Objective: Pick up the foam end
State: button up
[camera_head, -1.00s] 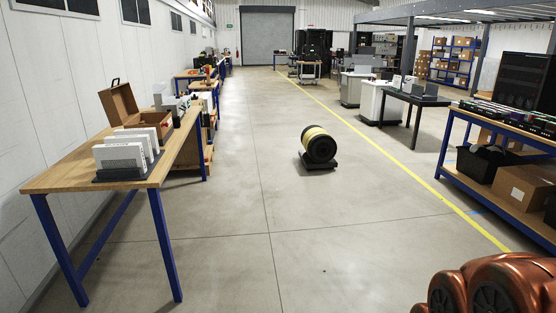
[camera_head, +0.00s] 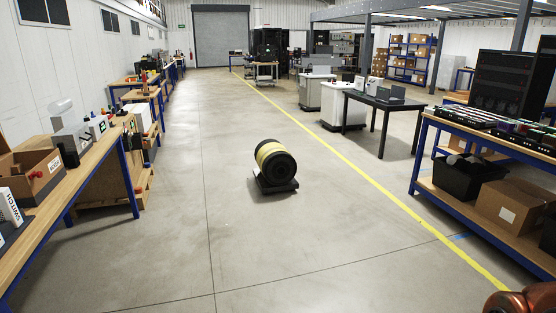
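I cannot make out a foam end for certain in this view. An open cardboard box (camera_head: 36,172) stands on the wooden-topped bench (camera_head: 62,192) at the left; what lies inside it is too small to tell. A copper-coloured part of my arm shows at the bottom right corner. My gripper is out of view.
A yellow-and-black spool (camera_head: 275,162) on a low black base stands on the open floor ahead. At the right, a blue-framed bench (camera_head: 480,215) holds a black bin (camera_head: 470,178) and a carton (camera_head: 510,206). A yellow line (camera_head: 375,188) crosses the floor.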

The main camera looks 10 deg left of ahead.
aim_at(71, 159)
jog(key=u, duration=0.45)
jog(key=i, duration=1.55)
jog(key=u, duration=1.55)
jog(key=i, duration=0.7)
jog(key=u, duration=0.4)
